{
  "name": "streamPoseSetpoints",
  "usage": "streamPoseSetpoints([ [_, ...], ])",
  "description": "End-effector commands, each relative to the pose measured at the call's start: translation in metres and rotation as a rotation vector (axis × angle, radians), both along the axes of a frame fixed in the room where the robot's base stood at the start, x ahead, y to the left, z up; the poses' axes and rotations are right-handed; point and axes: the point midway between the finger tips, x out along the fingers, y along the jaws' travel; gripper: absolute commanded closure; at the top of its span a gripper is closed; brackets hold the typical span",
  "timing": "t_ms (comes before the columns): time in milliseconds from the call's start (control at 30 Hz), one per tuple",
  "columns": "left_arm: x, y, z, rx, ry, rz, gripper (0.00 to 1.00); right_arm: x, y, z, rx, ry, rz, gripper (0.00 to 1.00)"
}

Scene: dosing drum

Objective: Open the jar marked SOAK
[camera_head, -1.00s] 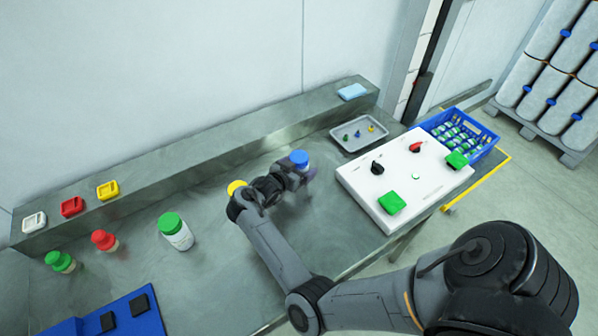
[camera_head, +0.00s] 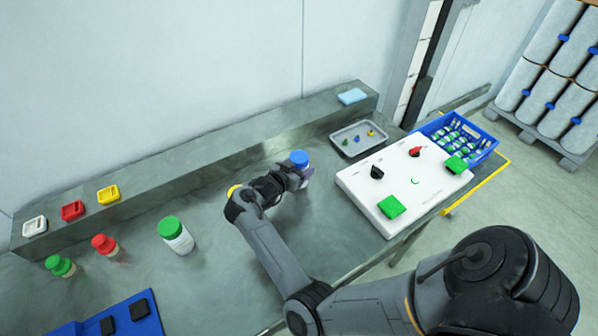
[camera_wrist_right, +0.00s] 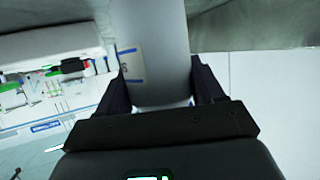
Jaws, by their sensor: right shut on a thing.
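A jar with a blue lid (camera_head: 299,158) stands upright on the steel bench. My right gripper (camera_head: 298,175) is shut around its body, below the lid. In the right wrist view, the pale jar body (camera_wrist_right: 152,45) is between the two fingers of my right gripper (camera_wrist_right: 155,88). Part of a label (camera_wrist_right: 131,65) with a blue edge shows there, but I cannot read it. A larger white jar with a green lid (camera_head: 175,236) stands to the left. A yellow lid (camera_head: 234,190) is mostly hidden behind my right arm. No SOAK marking is legible. My left gripper is not in view.
A white panel (camera_head: 355,190) with knobs and green pads is right of the blue-lidded jar. A grey tray (camera_head: 345,150) of small parts and a blue crate (camera_head: 488,154) lie beyond. Red-lidded (camera_head: 104,244) and green-lidded (camera_head: 60,265) containers stand far left.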

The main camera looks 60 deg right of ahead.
Motion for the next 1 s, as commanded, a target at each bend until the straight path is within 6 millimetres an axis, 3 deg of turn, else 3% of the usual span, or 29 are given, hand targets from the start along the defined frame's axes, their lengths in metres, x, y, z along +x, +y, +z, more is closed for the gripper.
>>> streamPoseSetpoints([
  [200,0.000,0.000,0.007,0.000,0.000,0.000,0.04,0.001,0.000,0.041,-0.001,-0.005,-0.002,0.64],
  [433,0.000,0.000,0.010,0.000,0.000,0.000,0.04,0.000,0.000,0.071,-0.001,-0.004,-0.002,0.64],
  [867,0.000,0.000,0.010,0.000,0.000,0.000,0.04,0.000,0.000,0.079,-0.001,0.000,-0.001,0.64],
  [900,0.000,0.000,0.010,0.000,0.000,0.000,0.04,0.000,0.000,0.079,-0.001,0.000,-0.001,0.39],
  [1000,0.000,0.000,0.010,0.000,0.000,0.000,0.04,0.000,0.000,0.079,-0.001,0.000,-0.001,0.54],
])
